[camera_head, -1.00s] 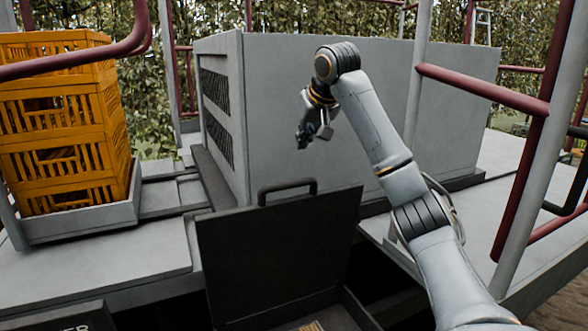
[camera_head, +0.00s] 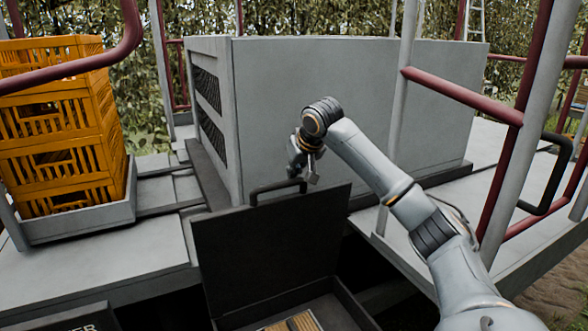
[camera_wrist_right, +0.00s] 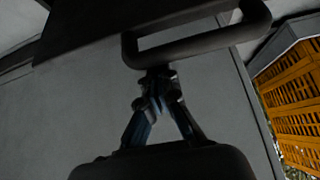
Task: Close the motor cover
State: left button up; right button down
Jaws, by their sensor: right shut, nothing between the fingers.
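The dark cover (camera_head: 270,240) with a black handle (camera_head: 276,187) on its top edge stands raised and open over a dark box (camera_head: 352,304). My right gripper (camera_head: 303,176) is shut and empty at the right end of the handle. In the right wrist view, my gripper's fingertips (camera_wrist_right: 157,82) are together at the near bar of the handle (camera_wrist_right: 195,50), with nothing between them. Whether they touch the bar is unclear. The handle hides part of the fingertips there. My left gripper is not in view.
A large grey housing (camera_head: 310,110) with side vents stands close behind the cover. Orange crates (camera_head: 60,130) are stacked at left. Dark red rails (camera_head: 465,95) and grey posts stand at right. Several light brown pieces (camera_head: 295,322) lie in the box.

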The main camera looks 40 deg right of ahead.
jog(key=shift+w+f, duration=0.1)
jog(key=shift+w, duration=0.1)
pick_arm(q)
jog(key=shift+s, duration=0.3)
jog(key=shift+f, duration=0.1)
pick_arm(e)
jog(key=shift+s, duration=0.1)
